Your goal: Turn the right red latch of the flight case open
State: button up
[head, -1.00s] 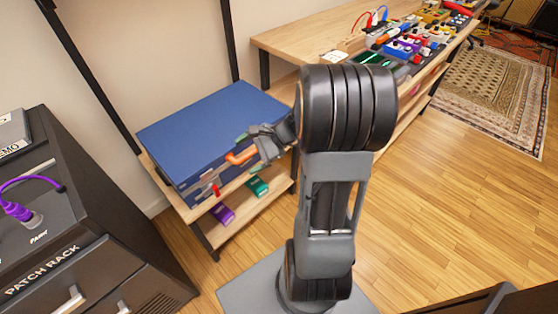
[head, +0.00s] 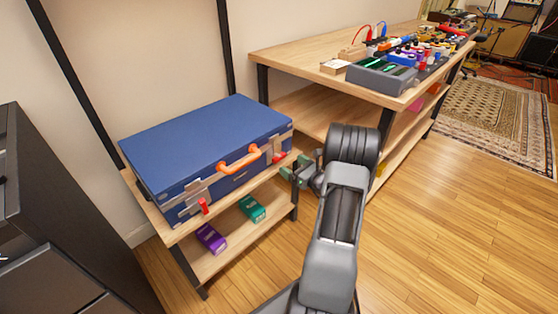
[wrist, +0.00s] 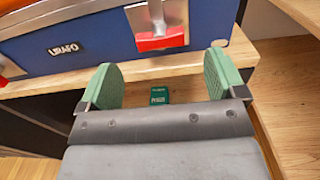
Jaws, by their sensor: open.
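The blue flight case (head: 205,145) lies closed on the upper shelf of a small wooden rack, with an orange handle (head: 240,158) on its front. The right red latch (head: 279,157) is at the right end of the case front. In the wrist view this red latch (wrist: 160,42) hangs below a metal plate, just ahead of the fingers. The left red latch (head: 204,206) is near the left front corner. My gripper (head: 294,172) is open and empty, just in front of and below the right latch. In the wrist view its green-padded fingers (wrist: 168,85) are apart, and neither touches the latch.
The upper shelf's front edge (wrist: 40,85) runs close by the fingers. A teal box (head: 252,208) and a purple box (head: 211,238) sit on the lower shelf. A longer bench (head: 300,60) with pedals stands to the right. Floor in front is clear.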

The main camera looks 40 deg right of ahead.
aim_at(281, 158)
jog(key=w+b, duration=0.1)
jog(key=w, duration=0.2)
jog(key=w+a, duration=0.1)
jog(key=w, duration=0.3)
jog(key=shift+w+a+b, duration=0.2)
jog(key=shift+w+b, duration=0.05)
jog(key=shift+b, duration=0.1)
jog(key=c, duration=0.9)
